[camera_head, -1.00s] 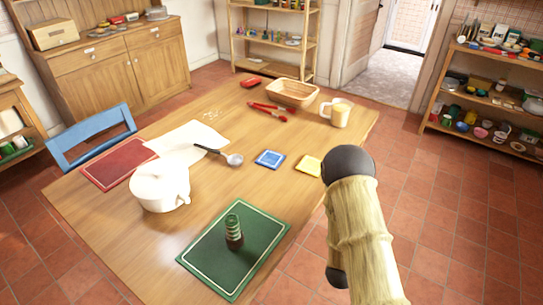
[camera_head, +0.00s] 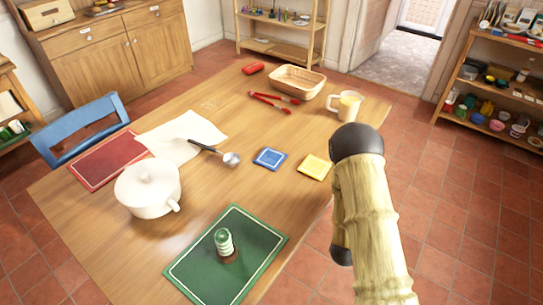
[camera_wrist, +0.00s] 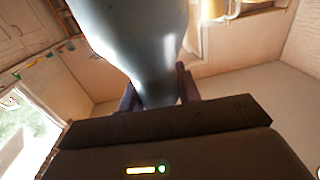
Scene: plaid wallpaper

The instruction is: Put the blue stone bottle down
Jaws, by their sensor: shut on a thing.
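The blue stone bottle (camera_wrist: 135,40) fills the upper middle of the wrist view as a large, smooth grey-blue shape, narrowing toward my fingers. My gripper (camera_wrist: 158,92) is shut on its narrow part, one dark finger on each side. The far end of the bottle is cut off by the top edge. In the head view my arm shows at the right, but the gripper and bottle do not show.
The wooden table (camera_head: 225,190) holds a white pot (camera_head: 148,188), a green mat (camera_head: 190,280) with a small striped object (camera_head: 224,242), a ladle (camera_head: 228,158), blue (camera_head: 270,158) and yellow (camera_head: 314,167) coasters, a mug (camera_head: 348,105) and a basket (camera_head: 297,82). Bare wood lies centrally.

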